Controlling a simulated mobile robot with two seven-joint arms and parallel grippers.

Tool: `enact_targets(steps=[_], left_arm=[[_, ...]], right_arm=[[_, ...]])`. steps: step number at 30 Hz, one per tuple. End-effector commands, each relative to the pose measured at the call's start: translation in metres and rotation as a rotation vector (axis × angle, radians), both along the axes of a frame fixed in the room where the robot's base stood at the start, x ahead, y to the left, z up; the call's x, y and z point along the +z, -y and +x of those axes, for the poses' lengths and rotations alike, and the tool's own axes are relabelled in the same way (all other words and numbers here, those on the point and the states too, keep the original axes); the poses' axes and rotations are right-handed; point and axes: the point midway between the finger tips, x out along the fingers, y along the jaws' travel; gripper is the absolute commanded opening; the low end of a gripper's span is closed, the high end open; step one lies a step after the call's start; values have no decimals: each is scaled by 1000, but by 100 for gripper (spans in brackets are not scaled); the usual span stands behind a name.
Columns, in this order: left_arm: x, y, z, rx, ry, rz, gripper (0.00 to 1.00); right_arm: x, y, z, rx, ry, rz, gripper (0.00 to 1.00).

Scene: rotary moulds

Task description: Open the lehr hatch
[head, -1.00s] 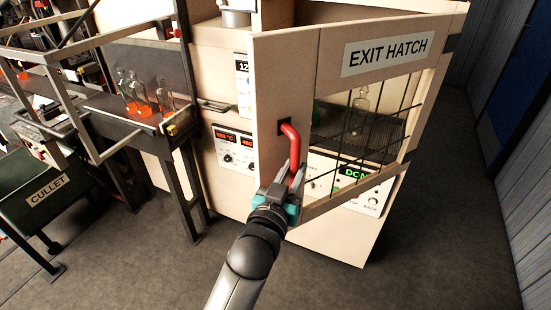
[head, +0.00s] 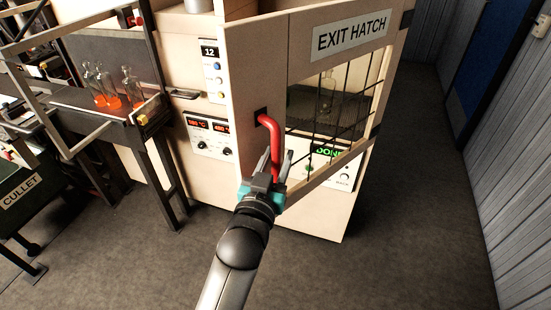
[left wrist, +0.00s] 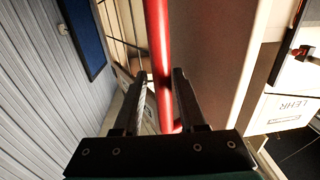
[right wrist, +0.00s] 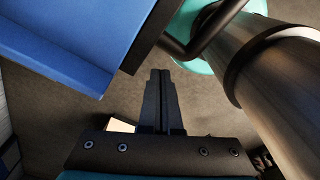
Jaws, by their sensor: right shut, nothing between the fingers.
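The exit hatch (head: 301,55) is a cream door with a barred window, standing swung out at an angle from the lehr body (head: 315,222). Its red handle (head: 268,130) is a bent bar on the left part of the door. My left gripper (head: 277,160) reaches up from below with a finger on each side of the handle's lower part. In the left wrist view the red bar (left wrist: 157,40) fills the gap at the fingertips (left wrist: 160,76), so it is held. My right gripper (right wrist: 160,72) shows only in the right wrist view, shut and empty, away from the hatch.
A cullet bin (head: 22,190) is at the far left. A corrugated wall (head: 505,140) stands on the right. The floor (head: 410,240) in front and right is clear.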

Motion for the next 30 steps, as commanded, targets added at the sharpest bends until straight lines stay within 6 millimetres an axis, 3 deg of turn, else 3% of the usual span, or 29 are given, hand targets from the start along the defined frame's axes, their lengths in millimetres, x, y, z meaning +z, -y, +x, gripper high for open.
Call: enact_targets(steps=[3, 14, 30], left_arm=[[-1, -1, 0, 2, -3, 1, 55], [-3, -3, -5, 3, -6, 2, 55], [-4, -22, -88, 2, -7, 2, 55]], right_arm=[[0, 1, 0, 0, 0, -1, 0], [-1, 3, 0, 2, 0, -4, 0], [-11, 5, -1, 1, -2, -7, 0]])
